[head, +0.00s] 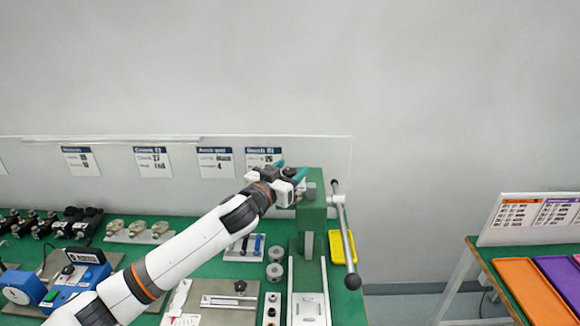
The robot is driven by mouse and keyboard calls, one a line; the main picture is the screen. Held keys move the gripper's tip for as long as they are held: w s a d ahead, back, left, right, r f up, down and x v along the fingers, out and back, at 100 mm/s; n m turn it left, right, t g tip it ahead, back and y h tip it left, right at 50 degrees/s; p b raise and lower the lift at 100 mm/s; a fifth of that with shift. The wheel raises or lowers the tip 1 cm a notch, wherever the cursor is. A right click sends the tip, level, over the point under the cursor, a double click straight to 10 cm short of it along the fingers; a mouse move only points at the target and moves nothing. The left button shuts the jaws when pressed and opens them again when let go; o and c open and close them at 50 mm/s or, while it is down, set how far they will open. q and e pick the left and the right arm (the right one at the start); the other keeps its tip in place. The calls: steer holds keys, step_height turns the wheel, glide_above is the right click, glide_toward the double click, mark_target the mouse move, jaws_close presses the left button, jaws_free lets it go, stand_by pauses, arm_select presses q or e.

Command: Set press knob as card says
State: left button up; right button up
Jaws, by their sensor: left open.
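A green press (312,232) stands on the green bench, with a grey lever (346,235) ending in a dark ball on its right side. A small grey block (311,190) shows at its upper front; I cannot tell whether it is the knob. My left gripper (291,171) is open at the top left of the press, its teal fingertips apart. I cannot tell whether it touches the press. Several white cards with blue headers, such as the rightmost card (263,158), hang on the back panel. My right gripper is out of view.
A yellow tray (342,246) lies behind the lever. Grey cylinders (275,254) and a small rack (244,248) stand left of the press. A blue device (77,279) is at left. A separate table at right holds an orange tray (531,292) and a purple tray (562,280).

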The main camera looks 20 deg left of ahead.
arm_select(q)
steer(key=shift+w+d, duration=0.1)
steer(key=shift+w, duration=0.15)
steer(key=c, duration=0.9)
steer(key=shift+c, duration=0.2)
